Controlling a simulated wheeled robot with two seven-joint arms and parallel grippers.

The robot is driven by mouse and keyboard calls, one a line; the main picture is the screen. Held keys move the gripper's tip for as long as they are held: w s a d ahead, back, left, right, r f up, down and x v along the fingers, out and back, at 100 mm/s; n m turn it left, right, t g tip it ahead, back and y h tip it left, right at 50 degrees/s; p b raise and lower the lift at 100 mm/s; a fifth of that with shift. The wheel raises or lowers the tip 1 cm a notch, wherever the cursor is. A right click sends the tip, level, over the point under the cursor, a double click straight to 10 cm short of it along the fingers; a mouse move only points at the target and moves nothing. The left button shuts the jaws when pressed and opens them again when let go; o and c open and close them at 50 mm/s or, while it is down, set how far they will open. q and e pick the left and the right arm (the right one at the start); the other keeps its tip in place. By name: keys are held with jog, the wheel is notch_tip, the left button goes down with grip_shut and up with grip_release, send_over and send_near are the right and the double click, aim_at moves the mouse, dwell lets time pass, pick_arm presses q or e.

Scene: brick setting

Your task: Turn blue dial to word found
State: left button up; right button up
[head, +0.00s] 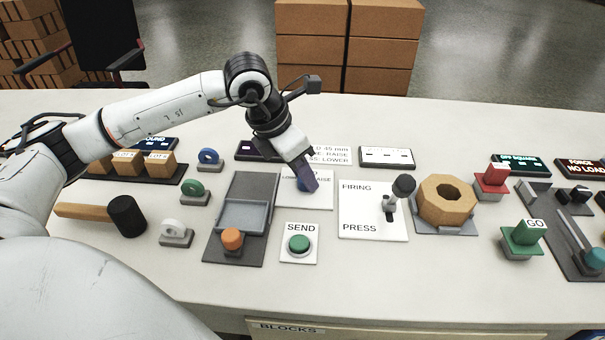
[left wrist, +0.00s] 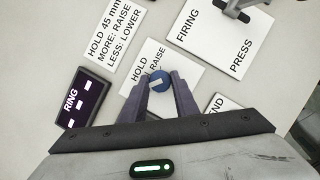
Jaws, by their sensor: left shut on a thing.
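The blue dial (left wrist: 160,79) sits on a white panel (left wrist: 138,104) with the words HOLD and RAISE showing; LOWER is partly legible in the head view. A short white mark shows on the dial's top. My left gripper (left wrist: 160,88) has its two fingers on either side of the dial and is shut on it. In the head view my left gripper (head: 310,183) comes down over the panel (head: 322,202) and hides most of the dial. My right gripper is not in view.
A card (left wrist: 115,29) reads HOLD 45 mm, MORE: RAISE, LESS: LOWER. A dark display (left wrist: 82,101) reads RING. The green SEND button (head: 299,244) and the FIRING/PRESS panel (head: 357,208) with a lever are close by. A display (head: 153,143) behind my arm shows OUND.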

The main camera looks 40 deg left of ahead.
pick_arm(q)
jog(key=shift+n+y, duration=0.3)
jog(key=shift+n, duration=0.5)
jog(key=o, duration=1.1)
jog(key=shift+c, duration=0.2)
jog(key=d+p+v, duration=0.1)
jog(key=v, duration=0.9)
jog(key=shift+s+a+r, duration=0.15)
jog(key=shift+a+r, duration=0.05)
jog(key=shift+a, duration=0.2)
jog(key=shift+s+f, duration=0.1)
